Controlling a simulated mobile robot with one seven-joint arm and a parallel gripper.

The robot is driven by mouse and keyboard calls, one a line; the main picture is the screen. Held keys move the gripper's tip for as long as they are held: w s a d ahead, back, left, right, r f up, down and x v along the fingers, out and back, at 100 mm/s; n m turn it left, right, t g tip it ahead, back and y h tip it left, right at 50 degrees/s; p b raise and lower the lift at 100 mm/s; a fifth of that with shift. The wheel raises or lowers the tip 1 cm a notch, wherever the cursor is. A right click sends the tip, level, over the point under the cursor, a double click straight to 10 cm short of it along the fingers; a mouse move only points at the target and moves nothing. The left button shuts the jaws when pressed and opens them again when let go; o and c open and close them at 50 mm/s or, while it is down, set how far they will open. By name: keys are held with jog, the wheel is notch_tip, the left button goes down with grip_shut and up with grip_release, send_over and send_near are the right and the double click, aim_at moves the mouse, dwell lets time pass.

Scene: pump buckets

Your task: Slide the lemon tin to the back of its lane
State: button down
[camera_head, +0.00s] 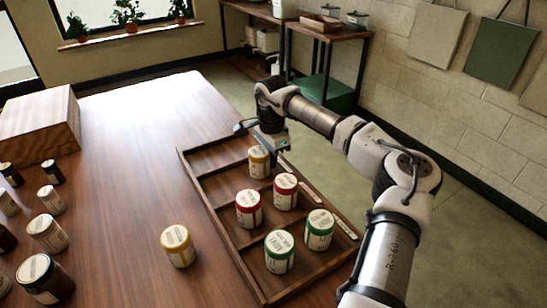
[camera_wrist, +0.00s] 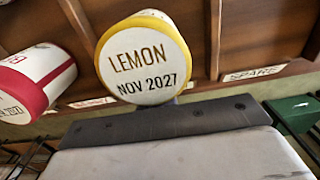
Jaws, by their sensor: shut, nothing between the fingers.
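The lemon tin (camera_head: 259,161) has a yellow band and a pale lid. It stands upright in a lane of the wooden tray (camera_head: 222,222), the lane beyond the one with red tins. In the wrist view its lid (camera_wrist: 145,60) reads LEMON, NOV 2027. My gripper (camera_head: 281,158) is shut and empty, low beside the tin on its right, label-edge side.
Two red tins (camera_head: 248,208) stand in the adjacent lane and two green tins (camera_head: 280,251) in the nearest lane. The lemon lane is clear left of the tin. The farthest lane (camera_head: 215,158) looks empty. Another yellow-banded tin (camera_head: 178,245) stands on the table left of the tray.

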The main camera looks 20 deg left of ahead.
aim_at(241, 181)
jog(key=s+a, duration=0.4)
jog(key=s, duration=0.1)
jog(key=s+a+b, duration=0.1)
jog(key=s+a, duration=0.1)
jog(key=s, duration=0.1)
jog(key=shift+a, duration=0.1)
jog(key=shift+w, duration=0.1)
